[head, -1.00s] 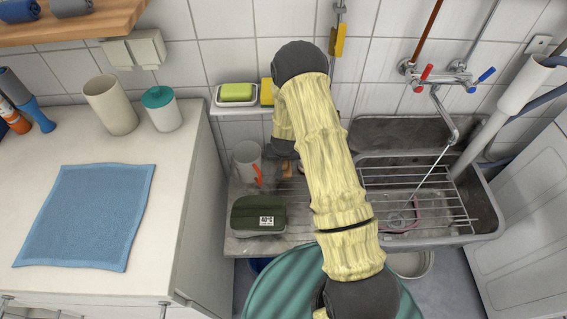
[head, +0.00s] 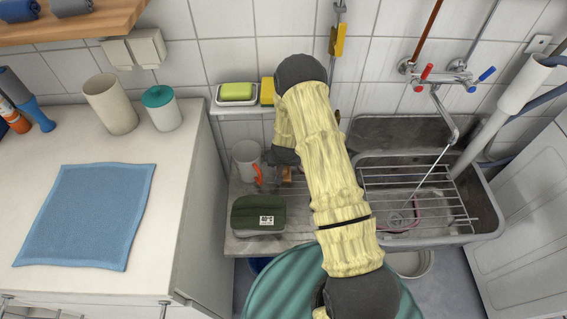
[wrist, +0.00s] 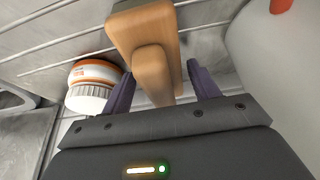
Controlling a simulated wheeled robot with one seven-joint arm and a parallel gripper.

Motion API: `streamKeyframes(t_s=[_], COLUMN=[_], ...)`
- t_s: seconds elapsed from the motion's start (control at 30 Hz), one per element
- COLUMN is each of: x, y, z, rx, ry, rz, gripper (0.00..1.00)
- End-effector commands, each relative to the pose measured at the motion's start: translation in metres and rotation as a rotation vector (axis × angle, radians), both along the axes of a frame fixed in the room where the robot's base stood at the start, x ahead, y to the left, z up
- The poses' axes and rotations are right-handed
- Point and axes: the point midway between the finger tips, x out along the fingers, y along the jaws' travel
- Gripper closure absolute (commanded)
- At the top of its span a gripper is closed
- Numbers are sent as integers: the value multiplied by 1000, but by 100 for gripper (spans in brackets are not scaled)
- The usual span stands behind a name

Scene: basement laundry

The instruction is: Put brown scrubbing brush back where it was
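The brown scrubbing brush (wrist: 152,70) is a wooden block with a narrower raised grip, seen close up in the wrist view. My gripper (wrist: 160,68) has its two dark purple fingers on either side of the brush. A narrow gap shows beside the wood, so the fingers look open around it rather than pressed on it. In the head view a small brown part of the brush (head: 286,174) shows beside the dark end of my arm, over the drainboard left of the basin. My arm hides most of the brush and the fingers there.
A white jug with an orange-red handle (head: 246,155) stands close left of my gripper. A green box (head: 258,216) lies in front. An orange-and-white capped container (wrist: 92,85) is near the left finger. The sink with wire rack (head: 420,205) is to the right.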

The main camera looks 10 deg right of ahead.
Motion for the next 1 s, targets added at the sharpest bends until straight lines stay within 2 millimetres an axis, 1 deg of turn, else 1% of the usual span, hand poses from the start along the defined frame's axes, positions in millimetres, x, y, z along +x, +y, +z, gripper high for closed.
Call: streamKeyframes(t_s=[0.3,0.47,0.57,0.67,1.0], x=[0,-1,-5,-11,-33], y=[0,0,1,2,7], z=[1,7,18,33,87], rx=[0,0,-1,-1,-1], ry=[0,-1,-1,-2,-2], rz=[0,0,1,1,1], gripper=[31,31,31,31,31])
